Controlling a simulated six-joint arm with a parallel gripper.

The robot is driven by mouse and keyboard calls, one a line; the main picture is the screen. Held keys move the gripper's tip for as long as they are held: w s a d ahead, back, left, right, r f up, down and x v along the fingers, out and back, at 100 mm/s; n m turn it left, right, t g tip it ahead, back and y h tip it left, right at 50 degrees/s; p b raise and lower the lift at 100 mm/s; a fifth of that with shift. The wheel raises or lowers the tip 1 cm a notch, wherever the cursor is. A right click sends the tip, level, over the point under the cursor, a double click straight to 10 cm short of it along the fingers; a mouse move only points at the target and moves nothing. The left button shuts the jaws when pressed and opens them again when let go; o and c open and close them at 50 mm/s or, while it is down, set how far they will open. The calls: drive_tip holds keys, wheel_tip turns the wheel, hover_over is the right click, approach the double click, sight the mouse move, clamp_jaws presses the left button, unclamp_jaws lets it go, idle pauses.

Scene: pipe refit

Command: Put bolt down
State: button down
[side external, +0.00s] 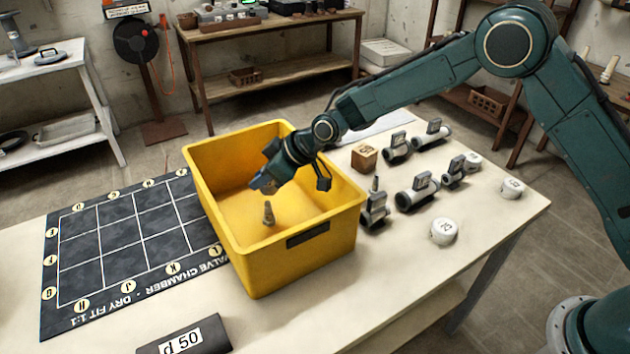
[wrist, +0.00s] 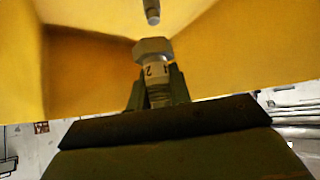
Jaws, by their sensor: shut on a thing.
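My gripper (side external: 272,183) is inside the yellow bin (side external: 222,262), above its floor. In the wrist view my gripper (wrist: 157,90) is shut on a bolt (wrist: 154,48) with a grey hex head and a pale, marked band below it. The lower part of this bolt is hidden between the fingers. A second grey bolt-like piece (side external: 268,213) is in the bin below my gripper. A grey tip (wrist: 152,10) also shows at the top of the wrist view, apart from the held bolt's head.
The bin walls stand close around my gripper. A dark gridded mat (side external: 130,238) lies left of the bin, and a dark "d 50" block (side external: 184,340) is in front. Several grey valve fittings (side external: 413,194), white round pieces (side external: 443,231) and a wooden cube (side external: 364,158) stand right of it.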

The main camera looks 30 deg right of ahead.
sight(264, 188)
drive_tip(key=shift+f, duration=1.45)
drive_tip(key=shift+f, duration=0.1)
drive_tip(key=c, duration=1.3)
unclamp_jaws()
drive_tip(key=shift+v, duration=6.05)
